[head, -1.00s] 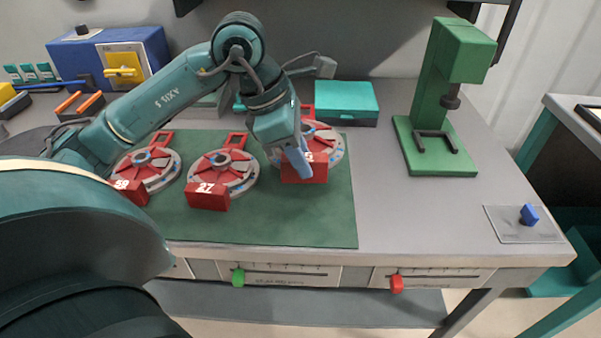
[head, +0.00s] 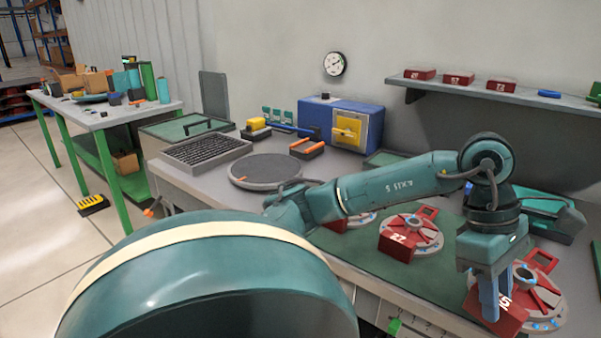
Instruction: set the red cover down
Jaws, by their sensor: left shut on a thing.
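My left gripper (head: 490,302) is at the right side of the head view, pointing down, shut on a red cover (head: 511,322) with white digits on its face. That cover is at the near edge of the rightmost round disc (head: 549,300); I cannot tell whether it rests on it. Another red cover (head: 398,246) with white digits is at the front of the middle disc (head: 425,238). A third disc (head: 362,219) is partly hidden behind my left arm. My right gripper is not in view.
A green mat (head: 400,275) lies under the discs. Behind are a blue box (head: 318,118) with a yellow handle, a dark round plate (head: 265,170) and a black rack (head: 205,152). A wall shelf (head: 450,88) holds several red blocks. A side table (head: 95,112) stands left.

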